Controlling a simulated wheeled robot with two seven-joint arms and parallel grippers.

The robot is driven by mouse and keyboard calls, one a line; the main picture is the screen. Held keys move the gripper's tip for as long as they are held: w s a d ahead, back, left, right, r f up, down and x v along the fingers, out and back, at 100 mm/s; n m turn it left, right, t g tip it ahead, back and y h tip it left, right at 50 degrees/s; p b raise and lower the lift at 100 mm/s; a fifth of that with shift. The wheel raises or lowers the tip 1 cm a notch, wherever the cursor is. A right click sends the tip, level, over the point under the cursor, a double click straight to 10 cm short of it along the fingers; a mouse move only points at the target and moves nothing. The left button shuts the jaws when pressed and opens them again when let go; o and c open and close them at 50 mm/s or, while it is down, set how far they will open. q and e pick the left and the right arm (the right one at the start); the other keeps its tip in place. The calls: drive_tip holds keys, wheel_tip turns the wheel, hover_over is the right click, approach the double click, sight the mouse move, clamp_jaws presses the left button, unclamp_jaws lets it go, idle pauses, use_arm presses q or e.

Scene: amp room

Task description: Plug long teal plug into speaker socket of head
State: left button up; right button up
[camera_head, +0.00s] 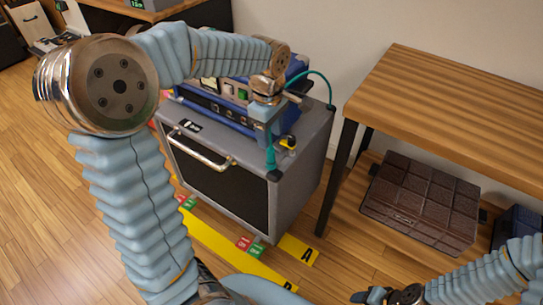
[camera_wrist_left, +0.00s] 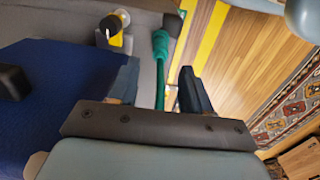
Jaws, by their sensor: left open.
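The long teal plug (camera_head: 270,152) stands out near the front right corner of the grey cabinet top, below my left gripper (camera_head: 267,117). In the left wrist view the teal plug (camera_wrist_left: 160,72) lies between the two dark, spread fingers of my left gripper (camera_wrist_left: 158,84). The fingers look apart from it. The blue amp head (camera_head: 215,115) sits on the cabinet, partly covered by my left arm. Its speaker socket cannot be made out. My right gripper (camera_head: 390,296) is low at the bottom right, its fingers unclear.
A yellow-and-black plug (camera_head: 288,143) lies close beside the teal plug on the grey cabinet (camera_head: 310,140). A teal cable (camera_head: 318,75) arches behind the head. A wooden table (camera_head: 460,105) stands right, with a brown case (camera_head: 420,200) on its lower shelf.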

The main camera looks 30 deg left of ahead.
sight(270, 153)
use_arm(q)
wheel_tip(270, 153, down, 7)
drive_tip(key=b, duration=0.5)
drive_tip(key=shift+w, duration=0.15)
drive_tip(key=shift+f+b, duration=0.45)
drive_tip(key=shift+f, duration=0.25)
use_arm(e)
wheel_tip(270, 153, down, 6)
drive_tip(key=d, duration=0.1)
drive_tip(key=shift+w+f, duration=0.15)
drive_tip(key=shift+f, duration=0.05)
use_arm(q)
drive_tip(key=shift+r, duration=0.1)
use_arm(e)
drive_tip(key=shift+r, duration=0.25)
use_arm(q)
drive_tip(key=shift+c, duration=0.5)
clamp_jaws()
drive_tip(key=shift+r+p, duration=0.1)
drive_tip(key=shift+p, duration=0.3)
use_arm(e)
drive_tip(key=shift+r, duration=0.1)
use_arm(q)
drive_tip(key=shift+r+p, duration=2.45)
drive_tip(key=shift+r, duration=0.45)
use_arm(e)
drive_tip(key=shift+r, duration=2.5)
